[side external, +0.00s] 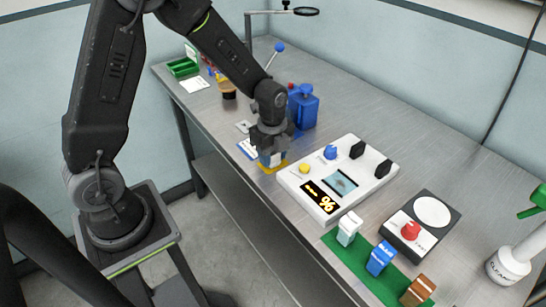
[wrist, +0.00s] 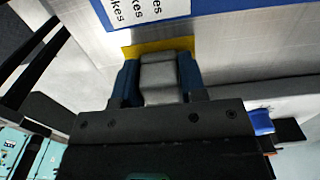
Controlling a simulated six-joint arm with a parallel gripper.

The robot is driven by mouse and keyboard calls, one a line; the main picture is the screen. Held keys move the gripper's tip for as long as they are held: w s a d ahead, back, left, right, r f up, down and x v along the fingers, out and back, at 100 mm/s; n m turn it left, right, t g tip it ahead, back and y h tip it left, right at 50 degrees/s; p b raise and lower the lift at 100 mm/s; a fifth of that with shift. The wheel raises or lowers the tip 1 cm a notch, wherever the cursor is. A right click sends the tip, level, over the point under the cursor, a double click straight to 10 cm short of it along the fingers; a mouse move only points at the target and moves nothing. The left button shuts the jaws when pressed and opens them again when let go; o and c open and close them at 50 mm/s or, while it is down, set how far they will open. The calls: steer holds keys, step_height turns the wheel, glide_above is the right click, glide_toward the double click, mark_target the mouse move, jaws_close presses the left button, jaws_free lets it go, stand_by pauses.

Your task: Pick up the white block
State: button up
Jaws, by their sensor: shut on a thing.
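My gripper (side external: 271,160) points down near the table's front edge, left of the white control panel. In the wrist view, its two blue fingers (wrist: 160,82) are shut on a pale, grey-white block (wrist: 160,72), one finger on each side. The block is at or just above a yellow pad (wrist: 140,48); I cannot tell whether they touch. In the side view the fingers mostly hide the held block, and the yellow pad (side external: 274,168) shows beneath. Another white module (side external: 348,229) stands on a green mat, apart from my gripper.
The white panel (side external: 322,207) with knobs is close to the right. A blue container (side external: 304,108) stands behind my gripper. Blue (side external: 381,257) and brown (side external: 419,291) modules stand on the green mat (side external: 350,262). A black device (side external: 410,240) has a red knob.

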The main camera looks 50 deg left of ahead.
steer(key=shift+r, duration=0.1)
steer(key=shift+c, duration=0.3)
step_height(320, 180, up, 4)
steer(key=shift+r, duration=0.15)
steer(key=s+a+r, duration=0.5)
steer(key=a+r, duration=0.1)
steer(key=a, duration=0.4)
steer(key=shift+s+r, duration=0.25)
steer(key=shift+s, duration=0.05)
steer(key=shift+a, duration=0.1)
